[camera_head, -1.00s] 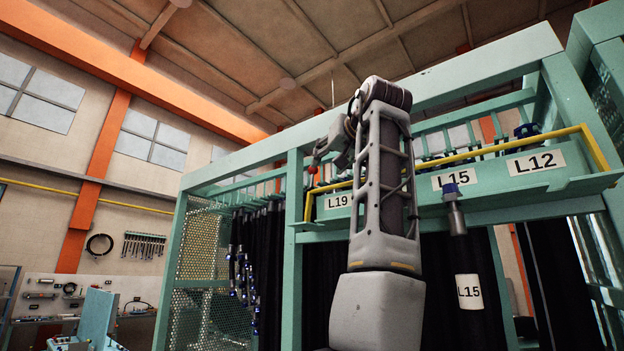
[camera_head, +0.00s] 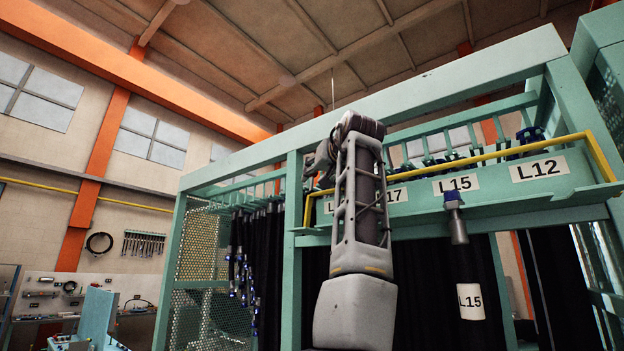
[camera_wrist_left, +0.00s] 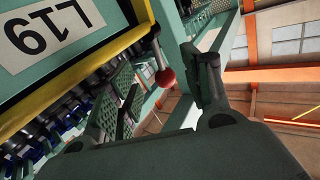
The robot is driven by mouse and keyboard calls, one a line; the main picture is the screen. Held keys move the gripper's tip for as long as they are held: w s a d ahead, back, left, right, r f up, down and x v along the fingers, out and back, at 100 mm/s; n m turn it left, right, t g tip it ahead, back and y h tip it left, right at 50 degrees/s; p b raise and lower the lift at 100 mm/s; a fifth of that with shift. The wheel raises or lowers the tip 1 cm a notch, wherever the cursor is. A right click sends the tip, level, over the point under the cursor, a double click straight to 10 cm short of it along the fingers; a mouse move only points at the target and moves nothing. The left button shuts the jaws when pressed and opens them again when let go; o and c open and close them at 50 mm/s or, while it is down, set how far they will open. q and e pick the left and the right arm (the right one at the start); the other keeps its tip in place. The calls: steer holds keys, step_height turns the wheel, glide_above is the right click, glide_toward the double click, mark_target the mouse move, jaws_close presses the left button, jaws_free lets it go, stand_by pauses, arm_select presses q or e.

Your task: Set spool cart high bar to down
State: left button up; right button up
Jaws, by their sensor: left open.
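The spool cart's high bar is a yellow rail (camera_head: 500,155) that runs along the top of the label plate, above the L15 and L12 labels, with bent-down ends. In the left wrist view the yellow bar (camera_wrist_left: 118,45) runs beside the L19 label, and a red ball knob (camera_wrist_left: 165,78) sits on a short lever near its end. My left gripper (camera_head: 320,165) is at the bar's left end, partly hidden behind my own arm. In the wrist view its dark finger (camera_wrist_left: 208,85) stands just right of the red knob, apart from it; the gripper is open and empty. My right gripper is out of view.
The green cart frame (camera_head: 294,200) surrounds the bar. Dark hoses hang below. A perforated panel (camera_head: 190,310) closes the left side.

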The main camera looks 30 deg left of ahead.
mark_target(312, 181)
arm_select(q)
steer(key=shift+p+x, duration=0.75)
steer(key=shift+x, duration=2.15)
steer(key=shift+c, duration=0.5)
jaws_close()
